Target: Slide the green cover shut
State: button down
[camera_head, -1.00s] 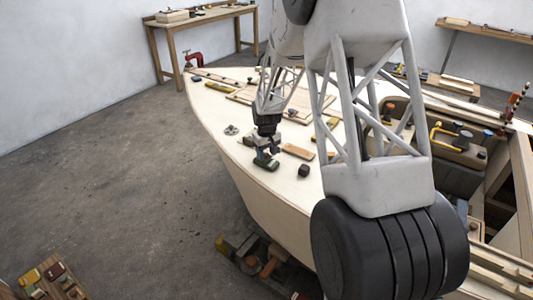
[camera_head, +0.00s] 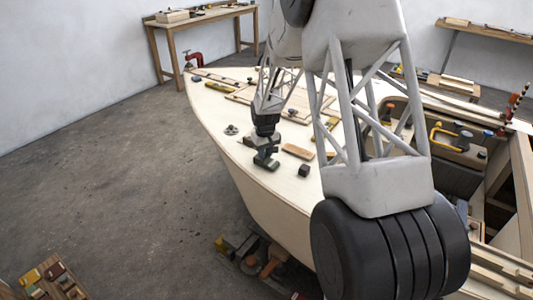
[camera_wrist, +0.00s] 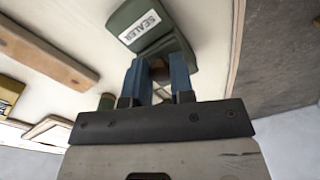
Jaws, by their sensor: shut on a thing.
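The green cover (camera_wrist: 152,28) belongs to a small dark green box with a white "SEALER" label, at the top of the wrist view. In the head view the green box (camera_head: 266,163) sits on the pale plywood deck, near its left edge. My gripper (camera_wrist: 160,76) has its two blue fingers at the near edge of the green piece, closed about a small brownish part between them, likely its grip. My gripper also shows from above in the head view (camera_head: 266,152). The fingers hide part of the box, so how far the cover is open cannot be told.
A wooden block (camera_head: 298,151) and a small dark block (camera_head: 304,170) lie right of the box. A grey metal fitting (camera_head: 231,130) lies to the left, near the hull edge (camera_head: 213,135). Bare deck lies between them.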

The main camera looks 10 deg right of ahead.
jog(key=shift+w+a, duration=0.15)
jog(key=c, duration=1)
grip_release()
jog(key=shift+r, duration=0.15)
jog(key=shift+r, duration=3.7)
jog(key=shift+r, duration=0.15)
